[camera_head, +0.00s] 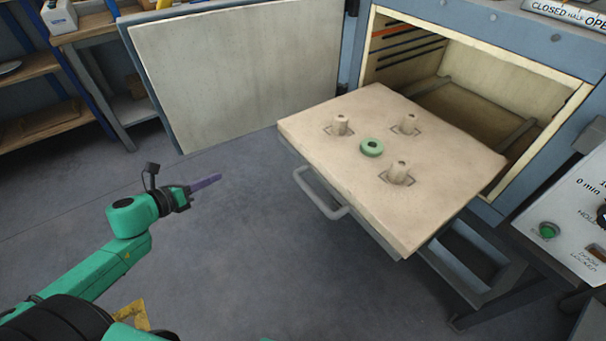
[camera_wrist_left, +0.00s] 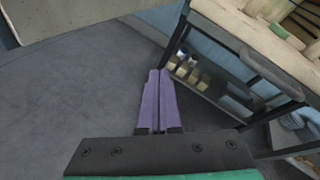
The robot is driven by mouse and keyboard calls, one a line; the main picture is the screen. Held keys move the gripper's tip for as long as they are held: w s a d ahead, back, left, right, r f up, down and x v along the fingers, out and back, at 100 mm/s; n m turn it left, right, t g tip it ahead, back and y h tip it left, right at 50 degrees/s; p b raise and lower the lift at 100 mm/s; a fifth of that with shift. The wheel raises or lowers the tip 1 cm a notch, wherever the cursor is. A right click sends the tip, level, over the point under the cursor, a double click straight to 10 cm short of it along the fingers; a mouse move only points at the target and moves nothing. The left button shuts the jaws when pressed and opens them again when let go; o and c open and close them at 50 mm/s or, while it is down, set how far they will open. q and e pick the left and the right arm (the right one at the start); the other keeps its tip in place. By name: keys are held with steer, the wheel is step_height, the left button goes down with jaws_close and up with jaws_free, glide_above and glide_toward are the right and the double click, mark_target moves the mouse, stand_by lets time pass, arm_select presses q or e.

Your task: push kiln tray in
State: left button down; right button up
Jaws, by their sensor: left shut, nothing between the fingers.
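The kiln tray (camera_head: 330,170) is a flat beige slab pulled out of the kiln's open mouth. The kiln (camera_head: 480,75) is a blue-grey box with a pale lining. My left gripper (camera_head: 217,178), with purple fingers, is shut and empty, left of the handle and apart from it. Its fingers (camera_wrist_left: 158,75) are together in the left wrist view. My right gripper is not in view.
The kiln door (camera_head: 240,70) stands swung open at the back left. A control panel (camera_head: 570,215) with a green button is at the right. Shelves (camera_head: 30,100) stand at the far left. The grey floor (camera_head: 240,250) between my left gripper and the tray is clear.

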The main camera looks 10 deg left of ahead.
arm_select(q)
steer(key=d+r+m+g+h, duration=0.2)
steer(key=d+r+m+h, duration=0.3)
steer(key=d+m, duration=0.55)
steer(key=n+b, duration=0.1)
steer(key=b, duration=0.2)
glide_toward(303, 158)
steer(key=shift+n+y, duration=0.25)
steer(key=shift+y, duration=0.05)
steer(key=p+x, duration=0.2)
steer(key=x, duration=0.4)
steer(key=shift+w+d+r, duration=0.1)
steer(key=shift+d+r, duration=0.05)
steer(key=shift+d, duration=0.05)
steer(key=shift+w+d, duration=0.2)
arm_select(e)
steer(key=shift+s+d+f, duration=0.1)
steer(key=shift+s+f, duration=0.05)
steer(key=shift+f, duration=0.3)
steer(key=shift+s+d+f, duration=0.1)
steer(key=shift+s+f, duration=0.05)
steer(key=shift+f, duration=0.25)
